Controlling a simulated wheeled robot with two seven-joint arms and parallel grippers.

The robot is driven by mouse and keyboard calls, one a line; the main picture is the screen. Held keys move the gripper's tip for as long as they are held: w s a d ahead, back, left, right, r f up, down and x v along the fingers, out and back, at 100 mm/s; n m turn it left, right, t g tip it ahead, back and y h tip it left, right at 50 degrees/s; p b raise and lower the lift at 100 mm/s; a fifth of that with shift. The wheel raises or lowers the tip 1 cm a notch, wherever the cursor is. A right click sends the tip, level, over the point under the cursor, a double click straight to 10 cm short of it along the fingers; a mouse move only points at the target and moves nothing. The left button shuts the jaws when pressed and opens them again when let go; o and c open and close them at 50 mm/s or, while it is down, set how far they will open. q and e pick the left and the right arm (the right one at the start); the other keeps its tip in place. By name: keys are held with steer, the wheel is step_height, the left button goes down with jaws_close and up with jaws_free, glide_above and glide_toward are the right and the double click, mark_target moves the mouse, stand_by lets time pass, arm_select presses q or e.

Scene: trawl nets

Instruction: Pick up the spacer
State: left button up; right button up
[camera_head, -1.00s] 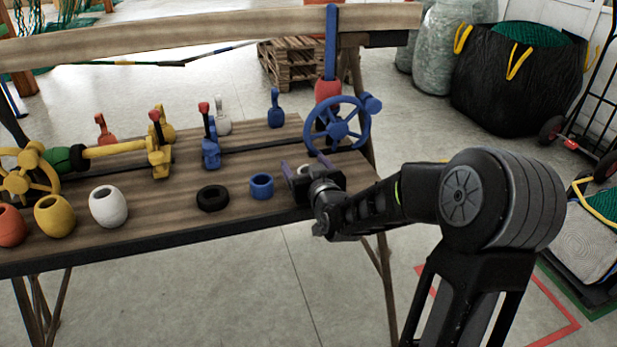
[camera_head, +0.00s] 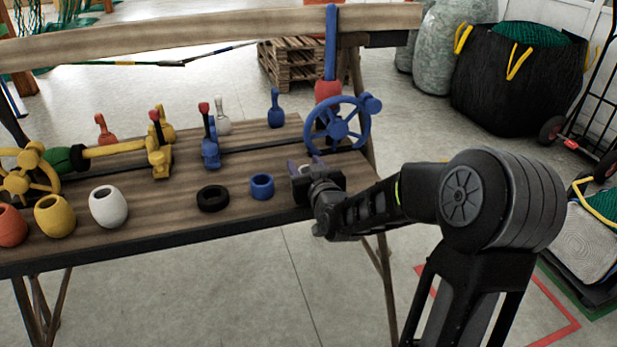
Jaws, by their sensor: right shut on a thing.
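My right gripper (camera_head: 308,170) is at the right end of the wooden table (camera_head: 150,215), its fingers pointing away from me. A black ring (camera_head: 212,198) lies flat further left. My left gripper is not in view.
A blue handwheel (camera_head: 339,131) stands close behind the right gripper. White (camera_head: 108,206), yellow (camera_head: 55,215) and orange (camera_head: 10,226) barrel-shaped floats stand at the front left. Blue (camera_head: 209,146) and yellow (camera_head: 159,158) levers stand mid-table. A wooden beam (camera_head: 200,28) crosses behind.

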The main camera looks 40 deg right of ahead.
steer(key=shift+c, duration=1)
step_height(320, 180, up, 10)
steer(key=p, duration=0.2)
stand_by(0.8)
